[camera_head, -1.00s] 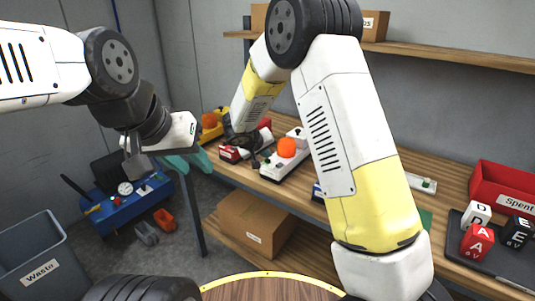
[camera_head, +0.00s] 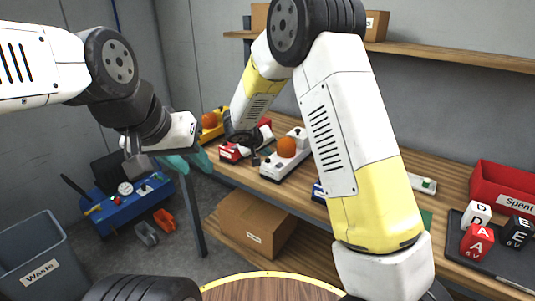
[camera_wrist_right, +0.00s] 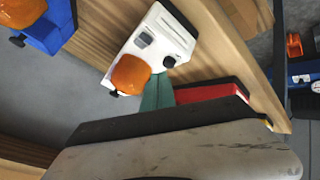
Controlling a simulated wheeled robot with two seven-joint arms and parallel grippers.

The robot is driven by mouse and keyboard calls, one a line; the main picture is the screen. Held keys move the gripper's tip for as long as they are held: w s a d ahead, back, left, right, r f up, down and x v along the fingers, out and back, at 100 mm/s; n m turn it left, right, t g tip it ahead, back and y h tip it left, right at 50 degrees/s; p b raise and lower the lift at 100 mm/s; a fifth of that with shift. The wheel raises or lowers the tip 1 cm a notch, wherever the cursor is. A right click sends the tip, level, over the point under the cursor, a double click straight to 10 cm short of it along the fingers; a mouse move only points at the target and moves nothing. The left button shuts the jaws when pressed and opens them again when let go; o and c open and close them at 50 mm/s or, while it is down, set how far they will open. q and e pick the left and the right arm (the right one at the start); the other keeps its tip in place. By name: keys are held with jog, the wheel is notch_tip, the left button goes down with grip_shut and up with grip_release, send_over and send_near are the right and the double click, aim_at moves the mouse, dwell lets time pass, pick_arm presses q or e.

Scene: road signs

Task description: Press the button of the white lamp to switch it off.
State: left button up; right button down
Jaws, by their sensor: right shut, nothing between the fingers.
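The white lamp (camera_head: 283,166) stands on the wooden workbench, its orange dome (camera_head: 287,147) dull and unlit-looking. In the right wrist view the white lamp (camera_wrist_right: 150,45) shows its dome and a dark round button (camera_wrist_right: 168,62) beside a pale switch panel. My right gripper (camera_head: 256,160) is just left of the lamp's near end. Its teal fingers (camera_wrist_right: 158,90) are shut and empty, with the tips close to the button; whether they touch it I cannot tell. My left gripper (camera_head: 186,161) hangs left of the bench, away from the lamp; its finger opening is unclear.
A red lamp base (camera_head: 231,152) and a yellow lamp (camera_head: 210,124) stand left of the white lamp. A blue lamp (camera_wrist_right: 45,30) is on its other side. A red bin (camera_head: 503,188) and letter cubes (camera_head: 477,241) are at the right. A cardboard box (camera_head: 256,224) sits below.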

aim_at(266, 163)
notch_tip(266, 163, up, 6)
dwell(0.9)
